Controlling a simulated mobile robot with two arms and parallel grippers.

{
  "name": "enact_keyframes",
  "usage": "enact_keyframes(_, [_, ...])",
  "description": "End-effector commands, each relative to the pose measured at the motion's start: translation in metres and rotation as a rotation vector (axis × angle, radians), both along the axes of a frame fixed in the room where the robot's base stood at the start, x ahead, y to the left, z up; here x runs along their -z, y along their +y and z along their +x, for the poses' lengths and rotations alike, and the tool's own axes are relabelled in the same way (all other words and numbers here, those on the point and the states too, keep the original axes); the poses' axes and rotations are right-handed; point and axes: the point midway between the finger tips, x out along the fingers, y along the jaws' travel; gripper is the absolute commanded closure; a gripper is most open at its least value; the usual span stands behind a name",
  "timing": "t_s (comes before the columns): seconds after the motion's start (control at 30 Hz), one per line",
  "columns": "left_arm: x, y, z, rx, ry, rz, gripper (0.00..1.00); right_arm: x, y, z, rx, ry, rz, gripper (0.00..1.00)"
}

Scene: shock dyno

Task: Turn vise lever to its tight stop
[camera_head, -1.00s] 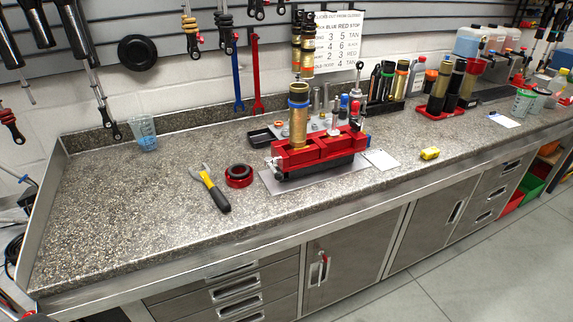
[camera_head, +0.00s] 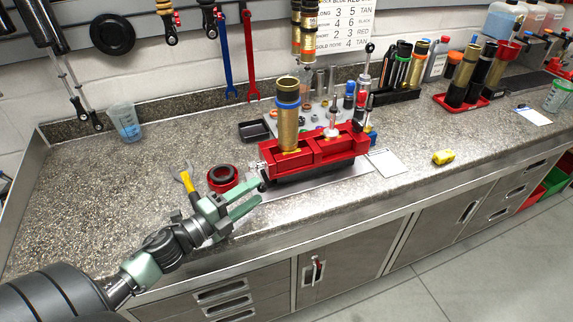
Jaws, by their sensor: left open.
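The red vise (camera_head: 320,155) stands on a pale plate on the bench, with a gold shock body with a blue collar (camera_head: 288,112) upright in its left part. A small dark and silver piece, seemingly the lever (camera_head: 262,183), shows at the vise's left end; its exact angle is hard to tell. My left gripper (camera_head: 257,190) is open at that end. Its pale green fingers point right toward the vise, with their tips close to the lever; I cannot tell whether they touch it. My right gripper is not in view.
A red and black ring (camera_head: 222,178) lies just behind my left gripper. A yellow-handled wrench (camera_head: 186,180) is partly hidden by it. A black tray (camera_head: 254,131) and a parts plate stand behind the vise.

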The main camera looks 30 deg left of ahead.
Motion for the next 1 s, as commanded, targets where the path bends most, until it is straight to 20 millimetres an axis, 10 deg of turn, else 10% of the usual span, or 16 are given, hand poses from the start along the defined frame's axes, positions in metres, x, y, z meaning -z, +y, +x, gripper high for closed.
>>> enact_keyframes(0.13, [-0.002,-0.004,0.011,0.01,-0.004,0.007,0.55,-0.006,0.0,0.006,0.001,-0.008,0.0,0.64])
enact_keyframes(0.43, [-0.003,-0.018,0.055,0.008,-0.005,0.005,0.55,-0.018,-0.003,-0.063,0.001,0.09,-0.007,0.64])
enact_keyframes(0.77, [0.001,-0.025,0.073,0.008,-0.001,0.004,0.55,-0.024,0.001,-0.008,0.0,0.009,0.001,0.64])
enact_keyframes(0.93, [0.001,-0.025,0.073,0.007,-0.001,0.004,0.55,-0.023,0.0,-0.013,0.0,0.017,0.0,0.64])
enact_keyframes(1.0, [0.001,-0.025,0.073,0.007,-0.001,0.004,0.71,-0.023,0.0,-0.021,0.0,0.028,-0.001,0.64])
